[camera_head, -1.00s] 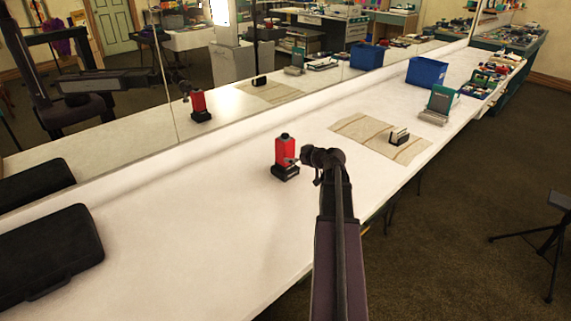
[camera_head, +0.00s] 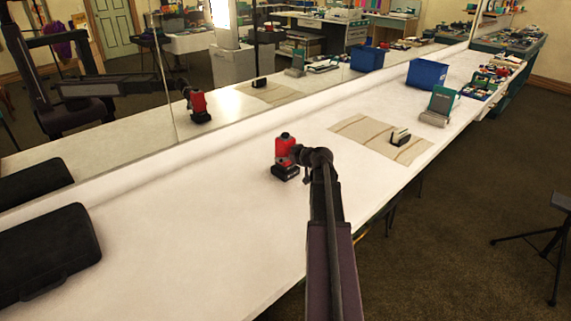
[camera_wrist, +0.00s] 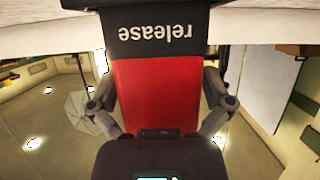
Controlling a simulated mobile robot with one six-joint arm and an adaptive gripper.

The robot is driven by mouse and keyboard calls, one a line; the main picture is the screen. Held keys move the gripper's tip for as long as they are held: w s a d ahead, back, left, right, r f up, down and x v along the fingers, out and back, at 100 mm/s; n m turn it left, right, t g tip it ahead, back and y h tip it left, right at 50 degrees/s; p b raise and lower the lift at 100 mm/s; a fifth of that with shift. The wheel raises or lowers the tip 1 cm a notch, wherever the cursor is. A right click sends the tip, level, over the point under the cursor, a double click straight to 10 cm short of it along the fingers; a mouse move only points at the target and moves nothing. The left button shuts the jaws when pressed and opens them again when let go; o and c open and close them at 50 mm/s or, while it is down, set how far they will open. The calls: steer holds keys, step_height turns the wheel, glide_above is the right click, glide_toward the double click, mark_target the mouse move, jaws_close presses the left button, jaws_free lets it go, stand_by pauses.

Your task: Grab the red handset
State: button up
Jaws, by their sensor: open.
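The red handset (camera_head: 284,144) stands upright in its black base (camera_head: 285,172) on the white counter. In the wrist view, which is upside down, the red body (camera_wrist: 155,88) fills the middle, and the base (camera_wrist: 158,32) bears the word "release". My gripper (camera_wrist: 160,104) is open, with one finger on each side of the red body. Whether either finger touches it is not clear. In the head view my gripper (camera_head: 298,154) is at the handset's right side and hides part of it.
A black case (camera_head: 45,255) lies at the left of the counter (camera_head: 190,230). A striped cloth (camera_head: 365,134) with a small block (camera_head: 400,136) lies to the right. A blue bin (camera_head: 427,72) and a teal-and-grey device (camera_head: 439,104) stand farther off. A mirror runs along the back.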

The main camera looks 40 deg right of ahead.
mark_target(285, 148)
steer(key=c, duration=1.1)
steer(key=shift+r, duration=0.2)
step_height(285, 148, up, 3)
steer(key=p, duration=0.3)
steer(key=s, duration=0.5)
steer(key=s+r+p, duration=0.1)
steer(key=s, duration=0.4)
steer(key=s+d+p, duration=0.1)
steer(key=s, duration=0.5)
steer(key=shift+r, duration=0.35)
